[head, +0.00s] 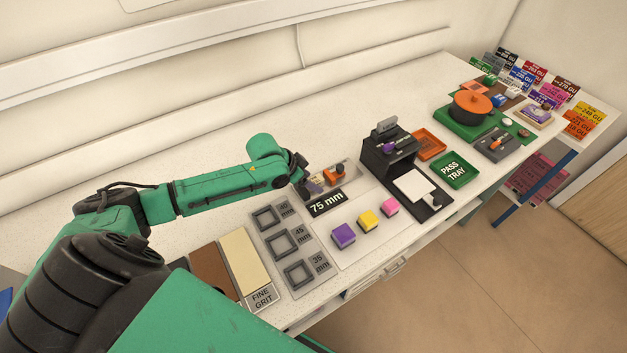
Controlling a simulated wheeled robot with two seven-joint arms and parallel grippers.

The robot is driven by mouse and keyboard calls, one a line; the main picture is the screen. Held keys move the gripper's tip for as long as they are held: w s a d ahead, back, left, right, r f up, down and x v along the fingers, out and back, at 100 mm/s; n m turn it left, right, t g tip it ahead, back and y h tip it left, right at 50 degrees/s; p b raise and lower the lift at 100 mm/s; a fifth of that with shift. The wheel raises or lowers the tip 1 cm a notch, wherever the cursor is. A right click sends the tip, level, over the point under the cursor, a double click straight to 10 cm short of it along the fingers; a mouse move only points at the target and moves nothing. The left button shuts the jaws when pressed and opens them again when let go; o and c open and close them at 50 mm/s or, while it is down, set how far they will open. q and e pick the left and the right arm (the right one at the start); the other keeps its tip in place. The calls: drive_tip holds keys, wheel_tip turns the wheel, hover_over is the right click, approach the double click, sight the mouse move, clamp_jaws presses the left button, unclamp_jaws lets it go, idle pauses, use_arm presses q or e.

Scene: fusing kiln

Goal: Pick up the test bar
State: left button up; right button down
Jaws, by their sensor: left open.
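My left arm reaches in from the left. Its gripper (312,188) is open at the 75 mm station, over its left part. The station has a black "75 mm" label (327,203) at its front and a pale plate behind it. A small orange-brown piece (333,178) with a dark top sits on that plate, just right of the gripper. I cannot tell which piece here is the test bar; the gripper hides part of the plate. My right gripper is not in view.
Purple (343,235), yellow (368,221) and pink (390,207) blocks stand in front of the station. A grey gauge board (290,250) lies left of them. A black device (388,158), a green pass tray (455,170) and an orange tray (430,143) stand to the right.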

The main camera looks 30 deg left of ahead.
use_arm(q)
drive_tip(key=shift+w+f, duration=0.3)
drive_tip(key=shift+f, duration=0.1)
clamp_jaws()
drive_tip(key=shift+r, duration=0.15)
